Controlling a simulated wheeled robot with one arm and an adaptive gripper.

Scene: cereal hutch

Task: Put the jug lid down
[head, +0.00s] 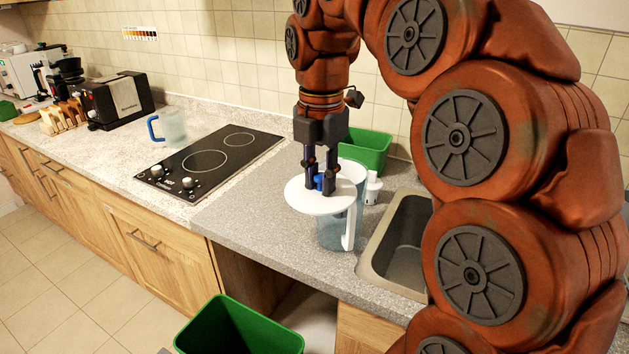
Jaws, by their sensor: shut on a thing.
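The jug lid (302,199) is a flat white disc with a small blue knob (319,180). My gripper (322,186) points down and is shut on the knob. The lid is roughly level over the counter. A clear bluish jug (332,231) with a white handle (350,229) stands upright on the counter, partly behind and below the lid. The lid hides much of the jug's top, so I cannot tell whether they touch. A white rounded edge (352,169) shows behind my gripper.
A small white bottle (372,188) and a green container (366,149) stand behind the jug. The sink (401,247) is to its right. Grey counter (246,215) is clear on the left, before the black hob (208,162). A green bin (240,328) is below in front.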

